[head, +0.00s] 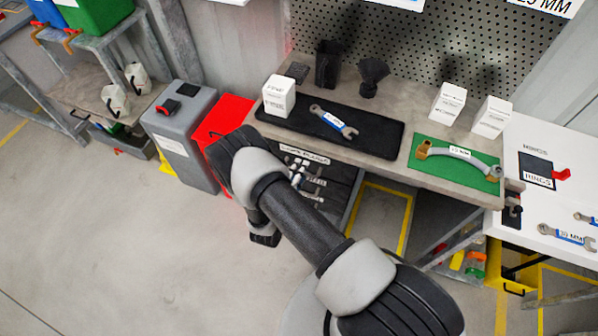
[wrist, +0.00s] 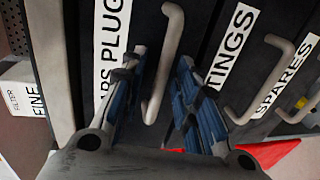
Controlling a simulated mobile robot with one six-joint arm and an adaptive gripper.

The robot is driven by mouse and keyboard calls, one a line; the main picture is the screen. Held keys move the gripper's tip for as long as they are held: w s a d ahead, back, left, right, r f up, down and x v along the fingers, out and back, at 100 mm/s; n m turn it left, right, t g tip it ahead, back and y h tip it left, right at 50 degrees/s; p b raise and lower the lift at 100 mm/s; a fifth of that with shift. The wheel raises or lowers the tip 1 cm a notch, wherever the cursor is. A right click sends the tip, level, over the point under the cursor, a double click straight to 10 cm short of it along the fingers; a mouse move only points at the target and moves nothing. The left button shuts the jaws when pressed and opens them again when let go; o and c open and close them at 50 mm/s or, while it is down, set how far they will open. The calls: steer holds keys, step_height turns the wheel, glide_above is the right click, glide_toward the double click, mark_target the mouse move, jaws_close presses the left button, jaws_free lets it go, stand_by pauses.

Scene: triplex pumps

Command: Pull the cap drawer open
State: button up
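The cap drawer is the one with the "CAPS PLUGS" label (wrist: 112,45), partly cut off and covered by a finger in the wrist view. Its pale bar handle (wrist: 172,45) runs between the two blue-padded fingers of my gripper (wrist: 161,60). The fingers are apart, one on each side of the handle; I cannot tell whether either touches it. In the head view the dark drawer unit (head: 335,172) stands under the bench, its fronts flush as far as I see.
The "FITTINGS" handle (wrist: 262,85) and "SPARES" handle (wrist: 305,108) lie to the right. The bench (head: 330,150) overhangs the drawers. A red bin (head: 222,118) and grey bin (head: 185,135) stand at left. The floor (head: 110,240) in front is clear.

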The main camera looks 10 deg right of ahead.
steer(key=shift+c, duration=0.4)
jaws_close()
stand_by(0.4)
